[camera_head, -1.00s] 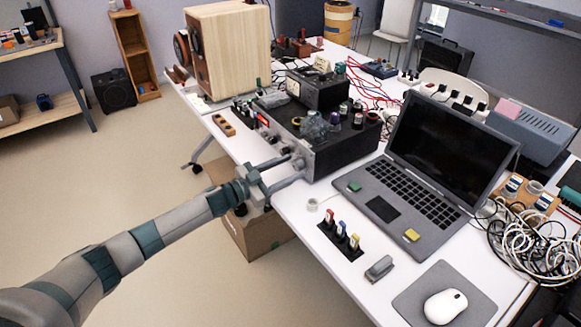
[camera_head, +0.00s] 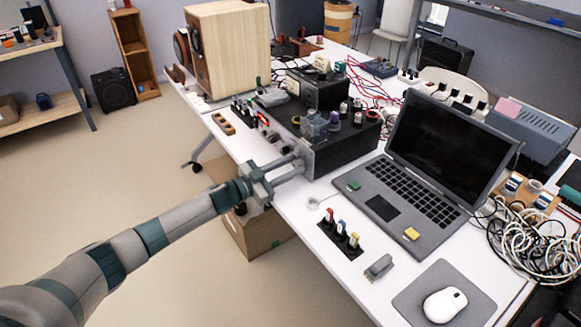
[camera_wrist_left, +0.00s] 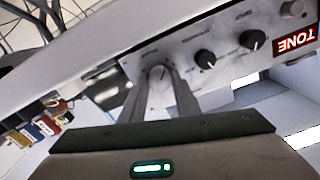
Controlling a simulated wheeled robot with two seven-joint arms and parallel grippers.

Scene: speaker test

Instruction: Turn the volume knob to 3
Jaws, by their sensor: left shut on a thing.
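The black amplifier (camera_head: 345,152) stands on the white table with its front panel facing my left arm. In the left wrist view its grey panel shows upside down, with a large knob (camera_wrist_left: 159,74) at the left of the row. My left gripper (camera_head: 301,164) is at the panel's near end. In the left wrist view its two fingers (camera_wrist_left: 160,82) are shut on this large knob, one on each side. A line shows on the knob's face. The panel's small print is too blurred to read. My right gripper is not in view.
Two smaller black knobs (camera_wrist_left: 229,48) and a red lit TONE display (camera_wrist_left: 296,40) sit farther along the panel. A laptop (camera_head: 440,150) stands right of the amplifier. A cardboard box (camera_head: 255,236) is below the arm.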

